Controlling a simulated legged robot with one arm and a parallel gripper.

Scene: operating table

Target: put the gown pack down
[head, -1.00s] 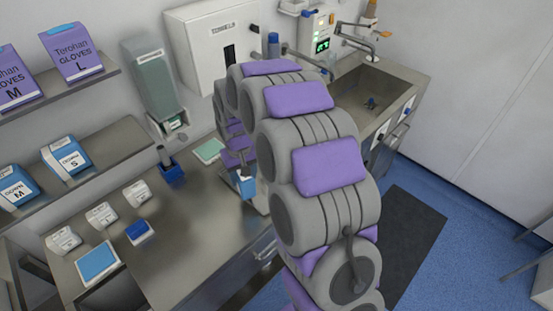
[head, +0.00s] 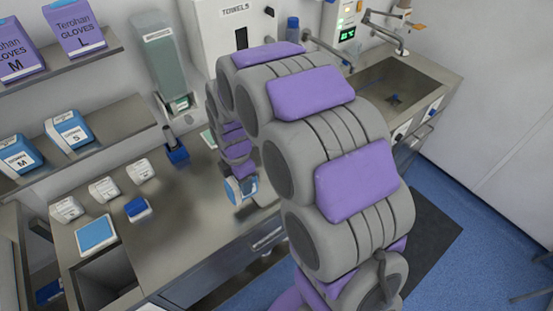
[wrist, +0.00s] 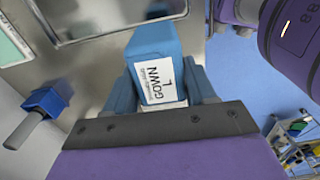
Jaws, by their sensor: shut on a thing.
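The gown pack (wrist: 157,75) is a blue box with a white label reading GOWN L. In the wrist view it sits between the two blue fingers of my gripper (wrist: 162,88), which is shut on it. In the head view the pack (head: 240,188) shows small, blue and white, at the end of my arm near the counter's front edge. Most of my gripper is hidden there behind my arm. The steel counter (head: 185,235) lies below; I cannot tell whether the pack touches it.
A blue holder with a grey handle (wrist: 45,103) stands left of the pack. Small white boxes (head: 103,189), a blue block (head: 138,209) and a light-blue pad (head: 95,235) occupy the counter's left part. Two gown boxes (head: 69,130) stand on the shelf. The middle counter is clear.

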